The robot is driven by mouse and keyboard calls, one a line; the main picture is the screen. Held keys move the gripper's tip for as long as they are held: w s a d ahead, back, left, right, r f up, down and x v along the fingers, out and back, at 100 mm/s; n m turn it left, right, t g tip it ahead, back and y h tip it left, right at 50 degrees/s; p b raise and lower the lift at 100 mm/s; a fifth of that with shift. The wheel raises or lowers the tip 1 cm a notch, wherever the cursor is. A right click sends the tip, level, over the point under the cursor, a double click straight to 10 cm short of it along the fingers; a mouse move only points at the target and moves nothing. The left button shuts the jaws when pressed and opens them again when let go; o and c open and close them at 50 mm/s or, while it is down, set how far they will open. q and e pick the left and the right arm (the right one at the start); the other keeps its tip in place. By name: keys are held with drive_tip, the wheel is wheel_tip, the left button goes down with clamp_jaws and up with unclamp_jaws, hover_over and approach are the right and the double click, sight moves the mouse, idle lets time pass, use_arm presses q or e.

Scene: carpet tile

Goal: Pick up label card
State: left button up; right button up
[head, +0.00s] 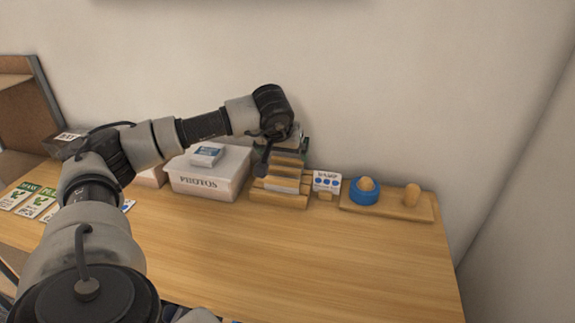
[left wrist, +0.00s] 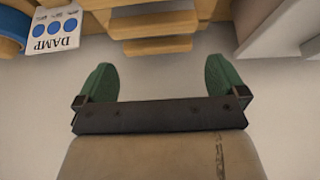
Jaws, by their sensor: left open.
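A white card reading DAMP with blue dots (head: 326,182) stands upright on the table, right of the stepped wooden rack (head: 279,197). It shows upside down at the upper left of the left wrist view (left wrist: 53,32). A small white and blue card or packet (head: 207,154) lies on the PHOTOS box (head: 209,175). I cannot tell which is the label card. My left gripper (head: 284,142) is above and behind the rack. Its green fingers (left wrist: 161,80) are spread, with nothing between them. The right gripper is not in view.
A wooden board (head: 390,208) at the right holds a blue ring (head: 364,191) with a round tan object in it and a wooden peg (head: 411,194). The front of the table (head: 300,260) is clear. A wall stands behind.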

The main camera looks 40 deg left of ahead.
sight(287, 159)
use_arm(q)
drive_tip(key=p+x, duration=0.1)
drive_tip(key=x, duration=0.5)
drive_tip(key=shift+w+d, duration=0.1)
drive_tip(key=shift+d, duration=0.05)
drive_tip(key=shift+r, duration=0.1)
drive_tip(key=shift+c, duration=0.2)
drive_tip(key=c, duration=0.6)
drive_tip(key=shift+o, duration=0.2)
drive_tip(key=shift+r, duration=0.1)
